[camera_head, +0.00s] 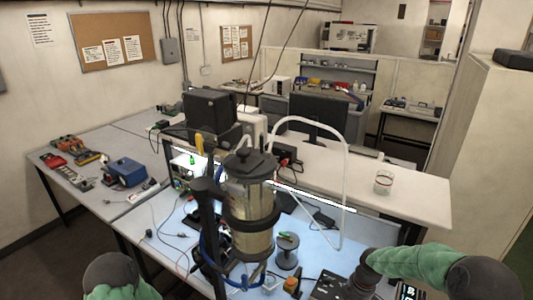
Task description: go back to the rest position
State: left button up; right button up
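The sealed cylinder (258,196) is a clear upright vessel with a dark cap and a dark ring around it. It stands over the blue-lit bench in the middle of the head view, beside a dark upright post (207,205). My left arm (112,272), dark and green, shows only at the bottom left edge; its gripper is out of the frame. My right arm (425,263) comes in from the lower right. Its dark end is near the bench's front right, apart from the cylinder, and its fingers cannot be made out.
A blue box (125,172) and tools lie on the left bench. A white tube (347,170) loops behind the cylinder. A glass beaker (383,182) stands on the back shelf. A dark spool (287,250) and cables clutter the bench. A tall cabinet (477,150) is at right.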

jog(key=s+a+f+m+y, duration=0.2)
jog(key=s+a+f+m, duration=0.7)
jog(key=s+a+f, duration=0.3)
jog(key=s+a+f+m, duration=0.2)
jog(key=s+f+m, duration=0.1)
jog(key=s+m, duration=0.25)
jog(key=s+a+f+m, duration=0.2)
jog(key=s+f+m, duration=0.1)
jog(key=s+m, duration=0.3)
notch_tip(320, 180, down, 22)
jog(key=a+n+b, duration=0.1)
jog(key=n+b, duration=0.1)
jog(key=b, duration=2.2)
jog(key=shift+w+a+y+b, duration=0.2)
jog(key=shift+w+y+b, duration=0.15)
jog(key=shift+w, duration=0.1)
jog(key=shift+n, duration=0.25)
